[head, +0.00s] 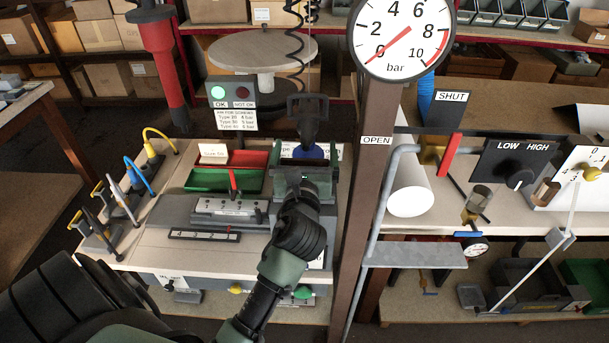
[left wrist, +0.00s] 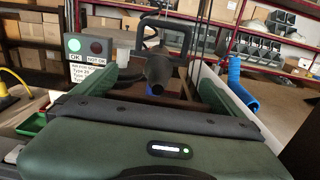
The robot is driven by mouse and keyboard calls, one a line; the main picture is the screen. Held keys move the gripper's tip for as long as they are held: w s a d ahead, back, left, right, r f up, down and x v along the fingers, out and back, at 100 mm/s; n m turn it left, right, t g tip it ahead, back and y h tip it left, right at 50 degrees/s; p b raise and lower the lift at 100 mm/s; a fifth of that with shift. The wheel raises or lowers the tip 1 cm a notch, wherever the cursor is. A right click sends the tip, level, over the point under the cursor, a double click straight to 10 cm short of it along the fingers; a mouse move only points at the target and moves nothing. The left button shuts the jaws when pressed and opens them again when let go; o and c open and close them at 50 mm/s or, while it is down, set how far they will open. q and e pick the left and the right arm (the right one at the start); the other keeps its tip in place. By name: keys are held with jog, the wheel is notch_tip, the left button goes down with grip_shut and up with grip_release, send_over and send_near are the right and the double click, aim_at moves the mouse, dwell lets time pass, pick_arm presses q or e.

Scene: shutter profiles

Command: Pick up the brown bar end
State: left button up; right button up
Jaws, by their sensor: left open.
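I cannot make out the brown bar end for certain in either view. My left gripper (head: 303,168) is open over the back right of the left workbench, with its green fingers pointing away from me. In the left wrist view the open fingers (left wrist: 160,82) stand apart on either side. A dark tool with a round end (left wrist: 158,70) and a brown patch (left wrist: 184,88) show beyond and between them. I cannot tell whether that patch is the bar end. The gripper and wrist hide what lies below. My right gripper is not in view.
A red bin (head: 247,158) and a green bin (head: 208,180) stand left of the gripper. An OK lamp box (head: 231,92) is behind. A brown post (head: 352,200) with a pressure gauge (head: 403,38) rises close on the right. Yellow- and blue-handled tools line the bench's left edge.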

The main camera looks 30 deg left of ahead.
pick_arm(q)
jog(key=c, duration=1.2)
jog(key=shift+o, duration=0.2)
